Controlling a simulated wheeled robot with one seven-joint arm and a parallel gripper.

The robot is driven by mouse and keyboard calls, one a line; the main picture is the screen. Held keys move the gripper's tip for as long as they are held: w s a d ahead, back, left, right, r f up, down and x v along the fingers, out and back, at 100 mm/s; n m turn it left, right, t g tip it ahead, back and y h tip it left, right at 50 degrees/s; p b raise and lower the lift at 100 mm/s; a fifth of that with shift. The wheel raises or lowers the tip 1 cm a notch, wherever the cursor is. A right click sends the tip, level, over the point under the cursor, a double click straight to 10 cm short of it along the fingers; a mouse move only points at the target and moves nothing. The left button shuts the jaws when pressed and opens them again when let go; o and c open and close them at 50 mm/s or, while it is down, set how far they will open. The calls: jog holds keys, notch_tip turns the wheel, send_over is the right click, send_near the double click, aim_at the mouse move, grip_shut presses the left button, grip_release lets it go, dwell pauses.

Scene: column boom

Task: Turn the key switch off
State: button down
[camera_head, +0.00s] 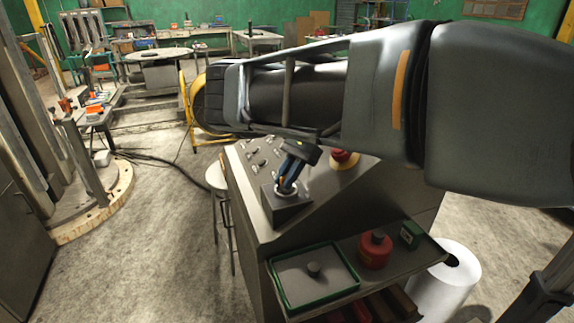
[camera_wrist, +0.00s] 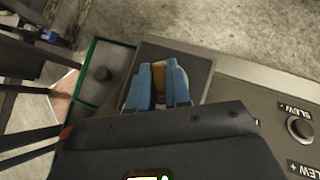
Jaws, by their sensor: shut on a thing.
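My gripper (camera_head: 288,184) reaches down to a raised box (camera_head: 287,213) on the near end of the grey control console. A pale ring of the key switch (camera_head: 281,197) shows on this box around the fingertips. In the wrist view, my gripper's blue fingers (camera_wrist: 158,88) are shut on a small orange-brown piece, apparently the key (camera_wrist: 159,79). The raised box (camera_wrist: 197,72) lies under the fingers. The key's lower part and its position marks are hidden by the fingers, so its exact angle cannot be told.
A red button (camera_head: 344,157) on a yellow base sits right of my gripper. A shelf below holds a green-rimmed tray (camera_head: 277,287), a red can (camera_head: 375,250) and a green box (camera_head: 410,234). A round knob (camera_wrist: 300,127) near SLEW labels shows in the wrist view.

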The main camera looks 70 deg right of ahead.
jog(key=shift+w+n+g+y, duration=0.1)
jog(key=shift+n+g+y, duration=0.2)
jog(key=shift+n+g, duration=0.75)
jog(key=shift+n, duration=0.45)
jog(key=c, duration=1.2)
grip_release()
jog(key=shift+o, duration=0.2)
jog(key=shift+d+r, duration=0.1)
jog(key=w+v, duration=0.1)
jog(key=v, duration=0.6)
jog(key=shift+s+d+r, duration=0.2)
jog(key=shift+s+d, duration=0.05)
jog(key=shift+s, duration=0.25)
